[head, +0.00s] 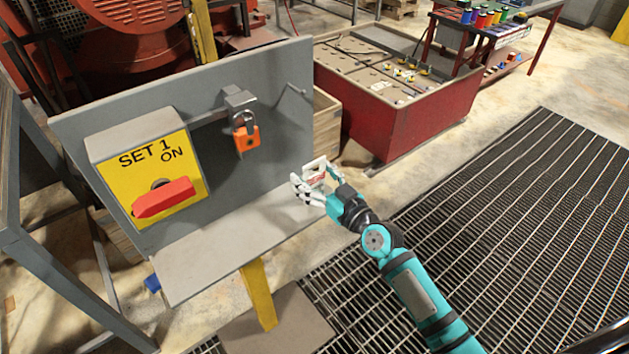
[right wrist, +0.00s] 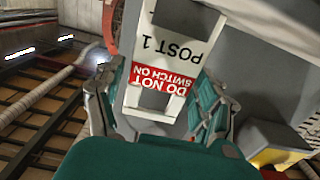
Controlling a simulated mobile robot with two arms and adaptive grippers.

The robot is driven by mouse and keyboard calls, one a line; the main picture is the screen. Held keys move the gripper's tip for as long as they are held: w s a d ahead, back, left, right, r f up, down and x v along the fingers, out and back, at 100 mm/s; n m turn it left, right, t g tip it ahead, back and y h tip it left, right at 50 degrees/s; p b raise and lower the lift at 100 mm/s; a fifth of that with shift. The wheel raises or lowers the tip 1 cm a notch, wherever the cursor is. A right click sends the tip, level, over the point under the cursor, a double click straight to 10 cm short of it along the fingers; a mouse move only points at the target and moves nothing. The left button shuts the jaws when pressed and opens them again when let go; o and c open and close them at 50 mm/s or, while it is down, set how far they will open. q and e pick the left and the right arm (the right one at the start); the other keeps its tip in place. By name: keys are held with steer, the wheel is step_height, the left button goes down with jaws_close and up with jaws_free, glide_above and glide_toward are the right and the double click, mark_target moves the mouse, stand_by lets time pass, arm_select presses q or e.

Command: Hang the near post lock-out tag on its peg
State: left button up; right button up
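My right gripper (head: 307,187) is shut on a white tag with a red band (head: 316,170), held in the air off the right end of the grey post shelf. In the right wrist view the tag (right wrist: 160,50) sits between the two fingers and reads "POST 1" and "DO NOT SWITCH ON", upside down. A thin peg (head: 291,89) sticks out of the upper right of the grey back panel (head: 282,130). The peg is bare, and the tag is below it and to its right, apart from it. My left gripper is not in view.
An orange padlock (head: 246,138) hangs from a hasp left of the peg. The yellow "SET 1 ON" switch box (head: 158,165) with a red handle stands at the left. A red bin (head: 400,120) stands behind; grating (head: 500,190) covers the right floor.

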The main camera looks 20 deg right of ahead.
steer(key=c, duration=0.7)
steer(key=shift+r, duration=0.45)
steer(key=s+a+r, duration=0.1)
steer(key=s+a, duration=0.1)
steer(key=s, duration=0.2)
steer(key=s+a+r, duration=0.1)
steer(key=s+a, duration=0.2)
steer(key=s, duration=0.2)
steer(key=s+a+r+b, duration=0.1)
steer(key=s+a+r, duration=0.1)
steer(key=s, duration=0.3)
steer(key=shift+s+a, duration=0.15)
